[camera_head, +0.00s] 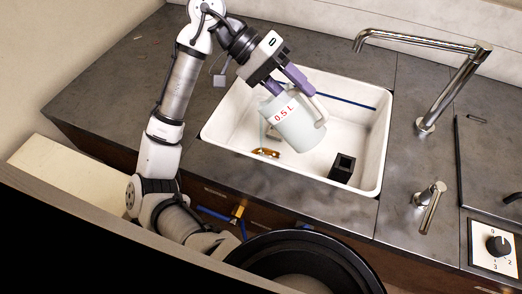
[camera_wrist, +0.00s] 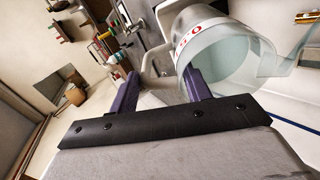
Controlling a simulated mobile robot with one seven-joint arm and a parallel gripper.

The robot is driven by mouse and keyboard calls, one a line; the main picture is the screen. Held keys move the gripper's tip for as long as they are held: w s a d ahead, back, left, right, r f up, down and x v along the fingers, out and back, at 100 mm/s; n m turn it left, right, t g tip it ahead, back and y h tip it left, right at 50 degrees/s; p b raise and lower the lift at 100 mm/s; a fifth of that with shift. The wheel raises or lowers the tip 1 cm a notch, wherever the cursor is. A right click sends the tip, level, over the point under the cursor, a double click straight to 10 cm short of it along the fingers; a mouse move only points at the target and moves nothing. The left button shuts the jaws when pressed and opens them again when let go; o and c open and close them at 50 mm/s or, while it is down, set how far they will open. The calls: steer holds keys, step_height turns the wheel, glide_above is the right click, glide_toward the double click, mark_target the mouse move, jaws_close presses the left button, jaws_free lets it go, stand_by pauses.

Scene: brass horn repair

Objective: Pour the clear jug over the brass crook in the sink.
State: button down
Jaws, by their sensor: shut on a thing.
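The clear jug (camera_head: 296,126), pale and see-through with a red "0.5 L" mark, is tilted in the air over the sink (camera_head: 212,125). My gripper (camera_head: 291,88) is shut on it, with purple fingers at its upper side. In the wrist view the jug (camera_wrist: 225,58) lies beyond the fingertips (camera_wrist: 158,88), its round rim toward the right. The brass crook (camera_head: 266,153) lies on the sink floor at the left front, below and left of the jug. A faint pale streak shows above the crook; I cannot tell whether it is water.
A black block (camera_head: 342,168) stands in the sink's front right. A blue strip (camera_head: 345,95) runs along the back inside. The chrome tap (camera_head: 455,85) stands right of the sink, with a lever (camera_head: 430,207) nearer. The grey worktop (camera_head: 110,85) left of the sink is clear.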

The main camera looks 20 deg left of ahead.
steer(key=shift+w+a+r+h+p, duration=0.1)
steer(key=shift+a+r+h+p, duration=0.15)
steer(key=shift+r+h+p, duration=0.1)
stand_by(0.7)
steer(key=shift+d+f, duration=0.1)
steer(key=shift+f, duration=0.1)
stand_by(0.4)
